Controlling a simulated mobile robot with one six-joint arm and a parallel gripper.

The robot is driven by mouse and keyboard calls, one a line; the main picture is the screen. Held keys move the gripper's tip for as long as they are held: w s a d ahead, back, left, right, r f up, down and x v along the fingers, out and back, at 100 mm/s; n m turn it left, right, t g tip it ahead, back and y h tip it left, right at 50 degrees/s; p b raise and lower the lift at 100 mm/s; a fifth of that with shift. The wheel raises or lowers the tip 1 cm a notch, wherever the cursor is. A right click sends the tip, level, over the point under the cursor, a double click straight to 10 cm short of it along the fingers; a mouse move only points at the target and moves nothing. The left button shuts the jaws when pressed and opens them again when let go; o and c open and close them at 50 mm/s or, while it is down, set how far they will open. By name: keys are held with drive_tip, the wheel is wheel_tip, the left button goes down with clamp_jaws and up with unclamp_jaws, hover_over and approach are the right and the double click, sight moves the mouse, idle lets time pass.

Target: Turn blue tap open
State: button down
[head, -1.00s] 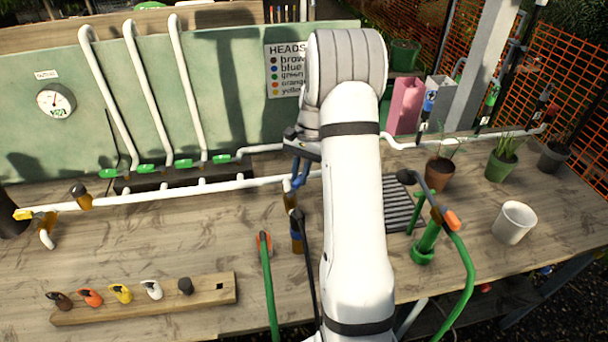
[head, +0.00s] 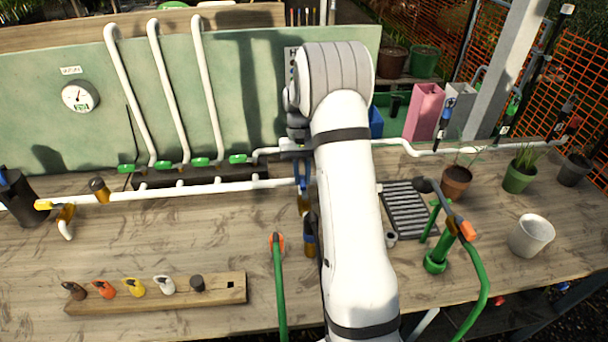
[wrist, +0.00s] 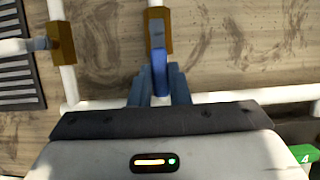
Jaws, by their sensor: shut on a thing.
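The blue tap's handle (wrist: 160,75) is a flat blue lever in the wrist view, on a brass body (wrist: 158,30) by the white pipe. My gripper (wrist: 160,88) is shut on this handle, one blue-grey finger on each side. The handle runs roughly in line with the fingers. In the head view, my gripper (head: 303,176) is at the white pipe, left of my arm. There the fingers and handle are small and hard to tell apart, and my arm hides part of the area.
A white pipe (head: 215,186) runs along the bench, with a yellow-handled tap (head: 44,204) at its left. Green taps (head: 201,161) line the rear pipe. An orange-ended green hose (head: 279,275) stands near my arm. A wooden rack (head: 225,289) holds several coloured heads.

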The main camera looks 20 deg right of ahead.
idle(0.5)
drive_tip(key=c, duration=1.4)
unclamp_jaws()
drive_tip(key=shift+o, duration=0.2)
drive_tip(key=b+v, duration=0.1)
drive_tip(key=v, duration=0.7)
drive_tip(key=shift+a, duration=0.1)
drive_tip(key=s+a+r+n+t+h, duration=0.1)
drive_tip(key=s+a+r+t, duration=0.1)
drive_tip(key=s+a+r, duration=0.4)
drive_tip(key=s+a+r+n+t, duration=0.1)
drive_tip(key=s+a+r+t, duration=0.15)
drive_tip(key=s, duration=0.45)
drive_tip(key=s+a+f+n+t, duration=0.1)
drive_tip(key=s+a+t, duration=0.2)
drive_tip(key=s, duration=1.3)
drive_tip(key=shift+a, duration=0.35)
